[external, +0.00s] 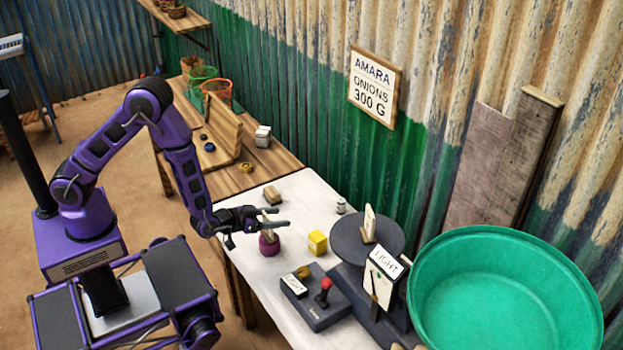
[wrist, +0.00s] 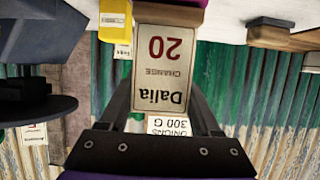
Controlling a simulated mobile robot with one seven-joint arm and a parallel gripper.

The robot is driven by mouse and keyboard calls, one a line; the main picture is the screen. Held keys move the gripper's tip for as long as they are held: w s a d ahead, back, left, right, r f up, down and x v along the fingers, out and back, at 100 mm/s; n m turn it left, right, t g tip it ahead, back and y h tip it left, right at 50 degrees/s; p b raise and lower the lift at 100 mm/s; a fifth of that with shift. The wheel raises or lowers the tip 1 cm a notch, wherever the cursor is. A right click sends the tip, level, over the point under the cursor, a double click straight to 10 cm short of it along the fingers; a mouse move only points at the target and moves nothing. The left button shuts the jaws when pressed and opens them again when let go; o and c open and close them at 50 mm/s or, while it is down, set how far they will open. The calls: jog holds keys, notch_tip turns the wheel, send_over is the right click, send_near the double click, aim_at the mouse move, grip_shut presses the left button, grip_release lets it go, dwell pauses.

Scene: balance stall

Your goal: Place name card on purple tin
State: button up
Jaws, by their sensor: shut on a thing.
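In the external view my gripper (external: 268,224) is over the left part of the white table, directly at the small purple tin (external: 269,246). The card is mostly hidden there by the fingers. A strip of the tin (wrist: 188,3) shows at the card's end in the wrist view. I cannot tell whether card and tin touch.
A dark round platform (external: 350,246) bears another card. A box with a red-knobbed lever (external: 325,288) is in front. A large green basin (external: 505,310) is at right.

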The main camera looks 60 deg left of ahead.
jog(key=shift+f, duration=0.25)
jog(key=o, duration=1.4)
jog(key=shift+c, duration=0.2)
jog(key=shift+r, duration=0.1)
jog(key=shift+r, duration=0.15)
jog(key=v, duration=1.2)
jog(key=shift+p, duration=0.45)
